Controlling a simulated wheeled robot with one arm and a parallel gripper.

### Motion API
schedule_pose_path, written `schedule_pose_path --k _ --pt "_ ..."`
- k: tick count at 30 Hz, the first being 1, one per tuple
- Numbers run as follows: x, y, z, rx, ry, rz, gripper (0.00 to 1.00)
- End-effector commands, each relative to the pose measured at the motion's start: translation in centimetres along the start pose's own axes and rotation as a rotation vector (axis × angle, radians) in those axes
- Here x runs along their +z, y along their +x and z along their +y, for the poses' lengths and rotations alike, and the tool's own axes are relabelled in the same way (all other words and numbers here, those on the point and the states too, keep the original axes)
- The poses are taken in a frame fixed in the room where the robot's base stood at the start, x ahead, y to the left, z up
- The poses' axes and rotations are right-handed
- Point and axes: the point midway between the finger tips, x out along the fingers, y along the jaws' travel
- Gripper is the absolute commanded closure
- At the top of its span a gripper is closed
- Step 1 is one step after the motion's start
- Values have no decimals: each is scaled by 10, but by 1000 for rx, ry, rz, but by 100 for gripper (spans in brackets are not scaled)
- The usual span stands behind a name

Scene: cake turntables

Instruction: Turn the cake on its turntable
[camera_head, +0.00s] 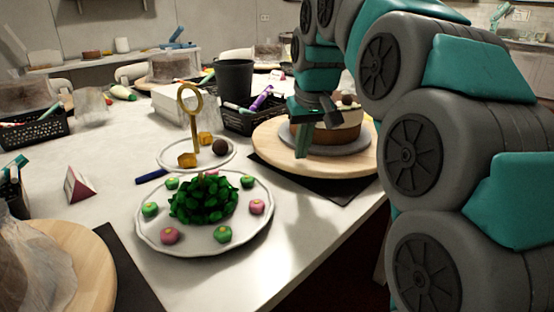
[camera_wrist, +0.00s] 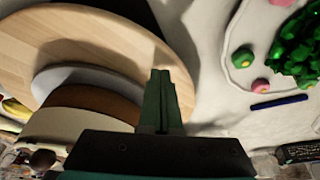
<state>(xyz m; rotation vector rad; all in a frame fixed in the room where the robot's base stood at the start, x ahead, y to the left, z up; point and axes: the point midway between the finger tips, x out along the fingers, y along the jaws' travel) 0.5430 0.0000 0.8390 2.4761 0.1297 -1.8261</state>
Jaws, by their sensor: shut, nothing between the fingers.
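The cake (camera_head: 338,127), with a brown side, pale top and dark balls on it, sits on a grey plate (camera_head: 350,148) on the round wooden turntable (camera_head: 274,151). The arm partly hides it. In the wrist view the cake (camera_wrist: 75,122) is at lower left, on the grey plate (camera_wrist: 70,76) and the wooden turntable (camera_wrist: 60,30). My gripper (camera_head: 302,153) is shut and empty, pointing down over the turntable at the cake's left side. In the wrist view my gripper's fingers (camera_wrist: 161,85) lie together beside the cake, over the turntable's edge area. Whether they touch the wood is unclear.
A two-tier stand with a gold handle (camera_head: 191,110) and a lower plate (camera_head: 151,229) of small sweets and green leaves stands left of the turntable. A black basket (camera_head: 240,122) and dark bin (camera_head: 233,78) are behind. A dark mat (camera_head: 340,190) lies under the turntable, near the table edge.

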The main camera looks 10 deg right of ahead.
Motion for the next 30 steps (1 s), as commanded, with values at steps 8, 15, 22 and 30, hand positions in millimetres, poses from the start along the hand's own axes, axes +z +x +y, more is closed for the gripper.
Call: schedule_pose_path --k 8,15,22,30 --pt "2 5 0 0 0 -1 100" --pt "3 10 0 0 0 0 100" --pt "11 7 15 0 3 1 100" --pt "28 2 47 -1 3 0 100"
